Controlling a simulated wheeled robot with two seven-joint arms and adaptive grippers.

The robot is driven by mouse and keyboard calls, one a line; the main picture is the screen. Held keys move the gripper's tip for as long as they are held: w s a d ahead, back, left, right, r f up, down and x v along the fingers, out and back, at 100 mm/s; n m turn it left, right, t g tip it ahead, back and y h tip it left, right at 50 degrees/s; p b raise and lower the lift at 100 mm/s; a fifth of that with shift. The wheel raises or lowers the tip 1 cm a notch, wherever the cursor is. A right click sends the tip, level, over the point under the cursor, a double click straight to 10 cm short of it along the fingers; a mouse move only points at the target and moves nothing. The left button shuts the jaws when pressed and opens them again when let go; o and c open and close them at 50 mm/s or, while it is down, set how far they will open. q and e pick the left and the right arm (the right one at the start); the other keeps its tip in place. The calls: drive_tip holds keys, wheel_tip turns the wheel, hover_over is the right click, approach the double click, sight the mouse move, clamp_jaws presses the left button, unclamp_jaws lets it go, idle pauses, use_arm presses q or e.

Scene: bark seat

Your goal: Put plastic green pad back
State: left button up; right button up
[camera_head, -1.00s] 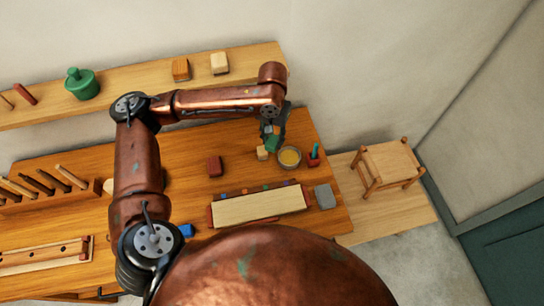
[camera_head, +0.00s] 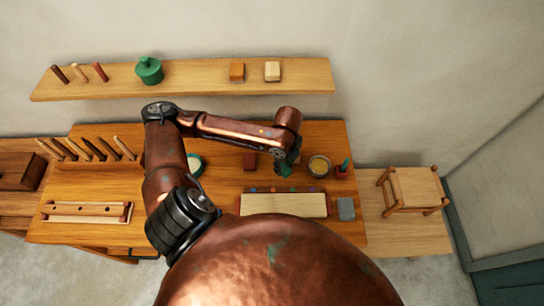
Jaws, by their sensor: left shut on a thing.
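My left gripper (camera_head: 284,164) is low over the workbench, between a dark red block and a small bowl. It is shut on a small green thing (camera_head: 284,169), which looks like the green pad and is partly hidden by the fingers. I cannot tell whether the pad touches the bench. My right gripper is not in view.
The bowl (camera_head: 319,166) and a red holder (camera_head: 343,170) stand to the right. The red block (camera_head: 250,161) is to the left. A pale board (camera_head: 284,205) and grey block (camera_head: 346,209) lie in front. A green jar (camera_head: 149,70) stands on the wall shelf (camera_head: 195,77).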

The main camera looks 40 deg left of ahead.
use_arm(q)
drive_tip(key=w+a+f+m, duration=0.1)
drive_tip(key=w+a+f, duration=0.1)
drive_tip(key=a, duration=0.1)
drive_tip(key=w+a+f+m+p, duration=0.1)
drive_tip(key=w+a+f, duration=0.1)
drive_tip(key=a+f, duration=0.1)
drive_tip(key=w+a+f+m+p, duration=0.1)
drive_tip(key=w+a+f, duration=0.1)
drive_tip(key=a+f, duration=0.1)
drive_tip(key=shift+w+a+f, duration=0.25)
drive_tip(key=shift+a, duration=0.35)
drive_tip(key=shift+w+a+f, duration=0.25)
drive_tip(key=shift+a+f, duration=0.05)
drive_tip(key=shift+f, duration=0.15)
wheel_tip(320, 180, down, 3)
drive_tip(key=shift+w+a+p, duration=0.1)
drive_tip(key=shift+p, duration=0.4)
drive_tip(key=shift+f+m, duration=0.3)
drive_tip(key=shift+f, duration=0.1)
drive_tip(key=o, duration=1)
